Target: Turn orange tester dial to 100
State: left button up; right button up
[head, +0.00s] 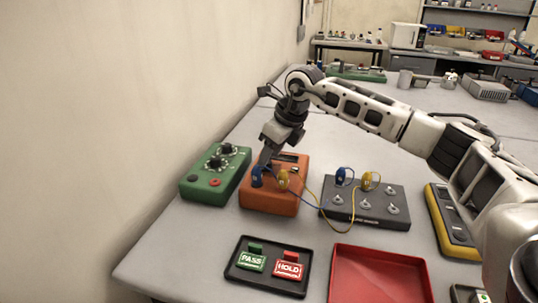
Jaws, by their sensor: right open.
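My right gripper (266,162) is open and reaches down over the tester's top, near the blue plug. The gripper and wrist cover much of the tester's upper face. The dial is hidden or too small to make out, so I cannot tell its setting or whether the fingers touch it. My left gripper is not in view.
A green box (216,176) with two black dials stands close to the tester's left. A grey box (366,204) with metal posts and cabled plugs is to the right. In front are a black tray (269,284) with PASS and HOLD blocks and a red tray (379,277).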

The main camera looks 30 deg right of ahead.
jog(key=shift+x, duration=0.95)
jog(key=shift+r, duration=0.1)
jog(key=shift+c, duration=0.4)
jog(key=c, duration=0.9)
